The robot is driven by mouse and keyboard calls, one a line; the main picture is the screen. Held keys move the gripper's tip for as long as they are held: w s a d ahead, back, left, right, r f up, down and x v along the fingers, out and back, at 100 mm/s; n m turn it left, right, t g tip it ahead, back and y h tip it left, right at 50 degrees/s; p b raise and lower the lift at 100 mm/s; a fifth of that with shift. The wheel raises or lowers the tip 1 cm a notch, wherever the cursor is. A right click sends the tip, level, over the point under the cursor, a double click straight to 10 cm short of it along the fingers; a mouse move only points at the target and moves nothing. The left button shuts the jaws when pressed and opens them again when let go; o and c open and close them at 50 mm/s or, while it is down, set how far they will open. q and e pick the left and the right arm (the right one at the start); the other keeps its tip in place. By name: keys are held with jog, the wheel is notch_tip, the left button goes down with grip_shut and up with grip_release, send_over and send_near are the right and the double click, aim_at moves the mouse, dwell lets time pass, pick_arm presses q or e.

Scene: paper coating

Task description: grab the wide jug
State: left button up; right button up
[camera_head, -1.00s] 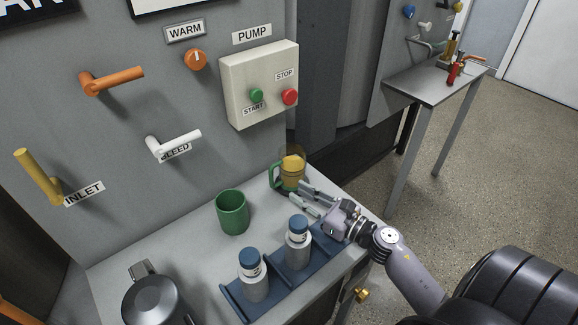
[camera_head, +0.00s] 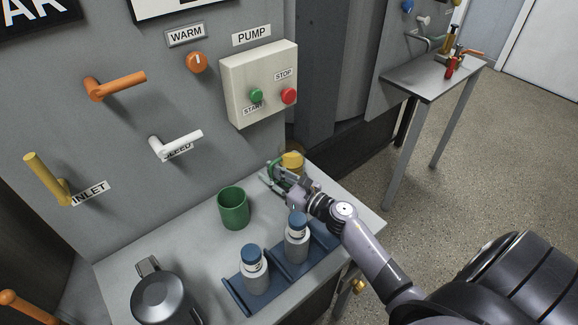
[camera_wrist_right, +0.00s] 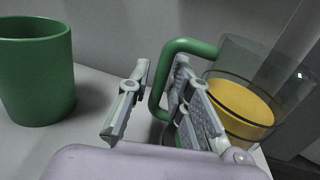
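The glass jug (camera_head: 292,162) with yellow contents and a green handle stands at the back right of the grey table. In the right wrist view the jug (camera_wrist_right: 243,105) is at the right, with its green handle (camera_wrist_right: 157,98) reaching left. My right gripper (camera_head: 277,180) is at the jug's handle side. In the right wrist view its fingers (camera_wrist_right: 158,115) are apart, one on each side of the handle's upright bar, with a gap to the left finger. The jug's lower part is partly hidden by the gripper. My left gripper is not in view.
A green mug (camera_head: 233,208) stands left of the jug. Two blue-capped bottles (camera_head: 254,272) (camera_head: 297,240) stand in a blue tray (camera_head: 283,277) in front. A grey lidded pot (camera_head: 163,298) is at the front left. The control panel wall rises behind.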

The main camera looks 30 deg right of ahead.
jog(key=shift+c, duration=0.4)
grip_shut()
dwell(0.4)
